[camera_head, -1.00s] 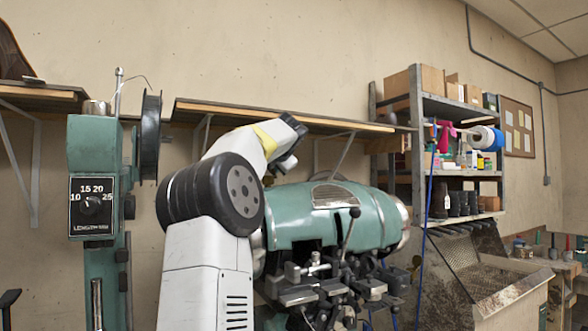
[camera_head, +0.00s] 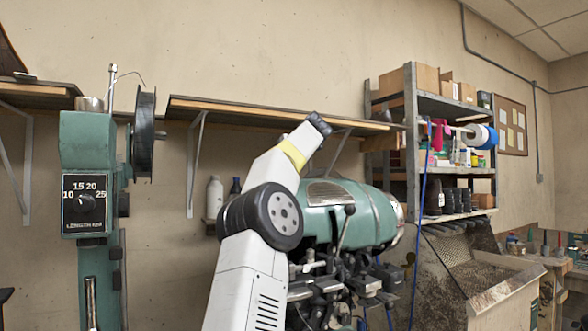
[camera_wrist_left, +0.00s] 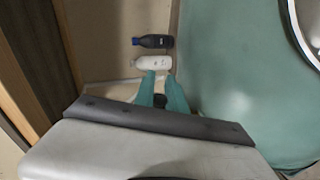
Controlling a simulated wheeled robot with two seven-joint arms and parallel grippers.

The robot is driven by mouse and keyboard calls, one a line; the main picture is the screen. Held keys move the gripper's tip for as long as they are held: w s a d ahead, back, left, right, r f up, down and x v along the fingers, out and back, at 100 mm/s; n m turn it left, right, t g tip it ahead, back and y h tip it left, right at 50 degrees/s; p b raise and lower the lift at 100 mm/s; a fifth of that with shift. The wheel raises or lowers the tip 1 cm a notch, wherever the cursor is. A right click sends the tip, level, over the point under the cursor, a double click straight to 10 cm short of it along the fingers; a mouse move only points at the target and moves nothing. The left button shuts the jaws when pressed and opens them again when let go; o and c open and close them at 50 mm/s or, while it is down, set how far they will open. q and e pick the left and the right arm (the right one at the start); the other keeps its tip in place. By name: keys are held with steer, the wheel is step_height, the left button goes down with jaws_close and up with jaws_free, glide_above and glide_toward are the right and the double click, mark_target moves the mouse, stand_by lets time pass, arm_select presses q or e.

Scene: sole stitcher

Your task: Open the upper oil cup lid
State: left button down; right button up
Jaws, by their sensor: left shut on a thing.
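The green stitcher head (camera_head: 350,215) stands right of the middle in the head view, with a metal plate on its top. My left arm rises in front of its left side, and its wrist hides the left gripper there. In the left wrist view my left gripper (camera_wrist_left: 161,85) has two teal fingers beside the green casing (camera_wrist_left: 230,70). It is shut on a small dark piece (camera_wrist_left: 160,101) low between the fingers. I cannot tell for certain whether this is the upper oil cup lid. No oil cup can be made out in the head view. My right gripper is not in view.
A white bottle (camera_head: 214,197) and a dark bottle (camera_head: 235,188) stand behind my left arm. A wall shelf (camera_head: 260,113) runs above. A green post with a dial (camera_head: 86,204) and a black reel (camera_head: 144,133) stands at left. A lever (camera_head: 345,228) sticks up before the stitcher head.

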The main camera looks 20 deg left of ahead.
arm_select(q)
steer(key=shift+w+d+f+m, duration=0.1)
steer(key=shift+m, duration=0.2)
stand_by(0.4)
steer(key=c, duration=1.4)
jaws_free()
steer(key=shift+d, duration=0.1)
steer(key=v, duration=0.7)
steer(key=shift+d, duration=0.3)
